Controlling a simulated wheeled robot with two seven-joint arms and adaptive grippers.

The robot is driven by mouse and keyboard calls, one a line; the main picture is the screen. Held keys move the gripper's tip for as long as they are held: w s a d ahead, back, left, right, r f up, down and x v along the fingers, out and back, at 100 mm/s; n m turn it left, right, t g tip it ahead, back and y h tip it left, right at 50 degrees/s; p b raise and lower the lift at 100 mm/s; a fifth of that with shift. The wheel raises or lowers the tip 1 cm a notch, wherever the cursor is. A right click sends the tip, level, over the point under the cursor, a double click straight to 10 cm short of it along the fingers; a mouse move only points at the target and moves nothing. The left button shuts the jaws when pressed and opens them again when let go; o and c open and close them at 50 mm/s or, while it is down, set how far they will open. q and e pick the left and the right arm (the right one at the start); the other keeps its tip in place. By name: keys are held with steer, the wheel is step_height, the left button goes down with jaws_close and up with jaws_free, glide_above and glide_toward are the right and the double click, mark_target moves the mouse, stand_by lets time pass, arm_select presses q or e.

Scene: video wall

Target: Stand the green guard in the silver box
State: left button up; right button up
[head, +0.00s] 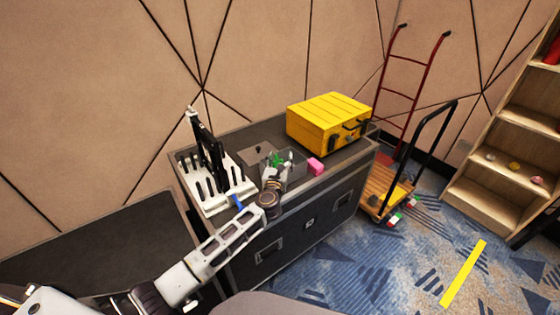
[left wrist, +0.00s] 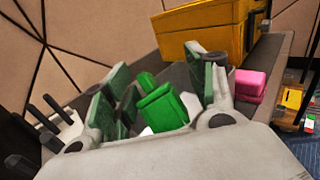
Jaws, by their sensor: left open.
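The green guard (left wrist: 160,106) is a bright green block shape in the left wrist view, tilted, between the fingers of my left gripper (left wrist: 165,80). The fingers are open, apart on either side of it, and the palm hides its lower part. In the head view my left gripper (head: 281,166) reaches over the case top, with bits of green at its fingers. My right gripper is not in view.
A white rack (head: 213,203) with upright dark tools stands left of the gripper. A yellow case (head: 329,123) stands behind, and a pink block (head: 316,166) lies right of the grey box. A trolley (head: 384,190) and wooden shelves (head: 500,165) are on the right.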

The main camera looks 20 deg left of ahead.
arm_select(q)
steer(key=shift+r, duration=0.15)
steer(key=shift+r, duration=0.15)
steer(key=shift+s, duration=0.2)
steer(key=shift+s+d+p, duration=0.15)
steer(key=shift+s, duration=0.7)
steer(key=shift+s+d+p, duration=0.15)
steer(key=shift+s, duration=0.7)
steer(key=s, duration=0.8)
steer(key=shift+d, duration=0.45)
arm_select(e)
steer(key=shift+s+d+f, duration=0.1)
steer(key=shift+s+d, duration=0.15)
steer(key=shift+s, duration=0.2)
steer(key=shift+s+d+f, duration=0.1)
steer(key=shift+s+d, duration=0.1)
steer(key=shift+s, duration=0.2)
arm_select(q)
steer(key=shift+s, duration=0.1)
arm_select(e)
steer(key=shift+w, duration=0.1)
